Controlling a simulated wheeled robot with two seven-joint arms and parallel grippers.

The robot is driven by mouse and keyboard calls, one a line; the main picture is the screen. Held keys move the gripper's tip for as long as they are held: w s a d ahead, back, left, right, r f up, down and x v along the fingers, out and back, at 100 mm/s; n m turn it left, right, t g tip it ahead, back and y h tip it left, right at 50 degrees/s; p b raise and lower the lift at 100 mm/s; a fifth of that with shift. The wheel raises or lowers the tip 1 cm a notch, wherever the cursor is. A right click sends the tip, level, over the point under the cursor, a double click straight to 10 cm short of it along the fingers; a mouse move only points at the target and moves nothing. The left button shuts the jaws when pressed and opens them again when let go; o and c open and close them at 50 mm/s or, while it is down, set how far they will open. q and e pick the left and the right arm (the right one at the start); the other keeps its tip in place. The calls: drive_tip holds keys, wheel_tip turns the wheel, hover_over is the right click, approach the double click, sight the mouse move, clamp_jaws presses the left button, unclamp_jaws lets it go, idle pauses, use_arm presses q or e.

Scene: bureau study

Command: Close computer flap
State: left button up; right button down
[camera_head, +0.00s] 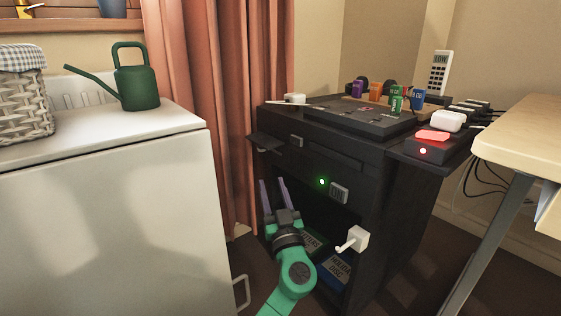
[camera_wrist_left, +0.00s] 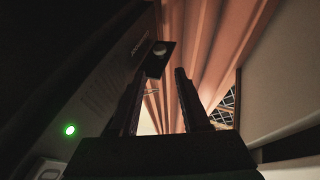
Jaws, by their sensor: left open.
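The computer (camera_head: 330,160) is a dark cabinet-like unit in the middle of the head view, with a lit green light. A thin dark flap (camera_head: 265,143) sticks out at its upper left; I take this as the computer flap. It appears open, roughly level. My left gripper (camera_head: 273,188) points upward, below the flap and in front of the computer's lower opening. Its two fingers are apart with nothing between them. In the left wrist view, the fingers (camera_wrist_left: 160,95) point toward a small dark plate (camera_wrist_left: 160,58), likely the flap. Contact cannot be told. My right gripper is not in view.
A white cabinet (camera_head: 95,200) with a green watering can (camera_head: 136,88) and basket (camera_head: 22,100) stands left. A curtain (camera_head: 205,90) hangs behind. A white handle (camera_head: 352,240) juts from the computer's lower front. A wooden desk (camera_head: 525,150) stands right.

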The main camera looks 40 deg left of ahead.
sight(264, 144)
use_arm(q)
drive_tip(key=b+x, duration=0.1)
drive_tip(key=x, duration=1.1)
drive_tip(key=shift+w+a, duration=0.25)
drive_tip(key=shift+w, duration=0.05)
drive_tip(key=shift+r, duration=0.1)
drive_tip(key=shift+c, duration=0.3)
clamp_jaws()
